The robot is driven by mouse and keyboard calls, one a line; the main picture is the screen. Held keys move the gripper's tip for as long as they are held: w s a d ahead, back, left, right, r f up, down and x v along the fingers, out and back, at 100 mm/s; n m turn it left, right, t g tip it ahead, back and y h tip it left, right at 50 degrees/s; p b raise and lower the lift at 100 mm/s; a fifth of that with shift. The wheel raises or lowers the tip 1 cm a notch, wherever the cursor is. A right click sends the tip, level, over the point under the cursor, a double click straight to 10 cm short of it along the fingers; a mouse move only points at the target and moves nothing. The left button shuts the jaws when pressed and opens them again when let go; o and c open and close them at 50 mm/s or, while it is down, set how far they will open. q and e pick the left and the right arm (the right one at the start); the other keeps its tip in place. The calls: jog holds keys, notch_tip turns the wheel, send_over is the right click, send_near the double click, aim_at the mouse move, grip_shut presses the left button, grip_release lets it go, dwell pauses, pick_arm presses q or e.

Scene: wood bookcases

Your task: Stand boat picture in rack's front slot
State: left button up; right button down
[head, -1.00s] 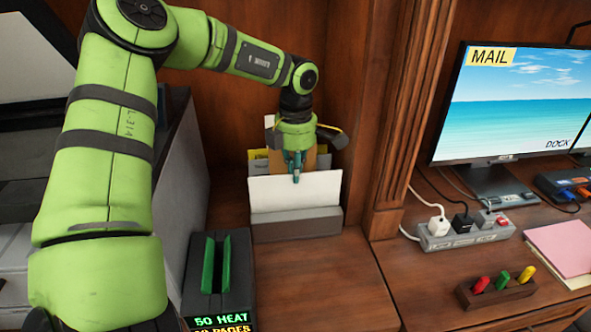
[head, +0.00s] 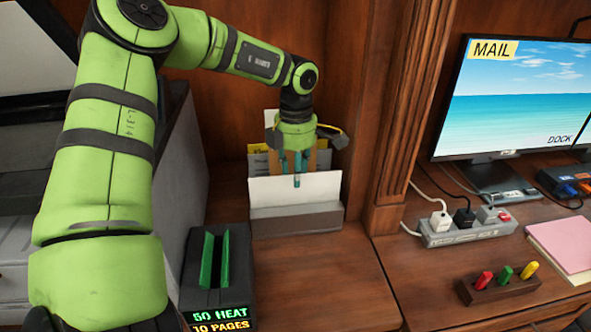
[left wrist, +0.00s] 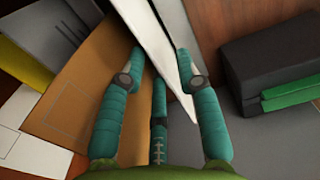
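A white card (head: 315,186), its visible face blank, stands upright in the front of the grey letter rack (head: 320,219). It is probably the boat picture, but no boat shows. My left gripper (head: 290,172) is at the card's top edge, pointing down, with one finger in front of the card and others behind. In the left wrist view, the spread fingers (left wrist: 160,75) straddle the white card (left wrist: 160,45), and the front finger is close to its face. Whether it touches is unclear. My right gripper is not in view.
Behind the card, the rack holds a brown envelope (left wrist: 95,75) and other papers. A black binding machine (head: 226,262) with green jaws stands in front to the left. A power strip (head: 466,232), pen holder (head: 498,288) and monitor are right. Desk before the rack is clear.

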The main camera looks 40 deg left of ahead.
pick_arm(q)
notch_tip(320, 180, up, 12)
dwell(0.5)
dwell(0.4)
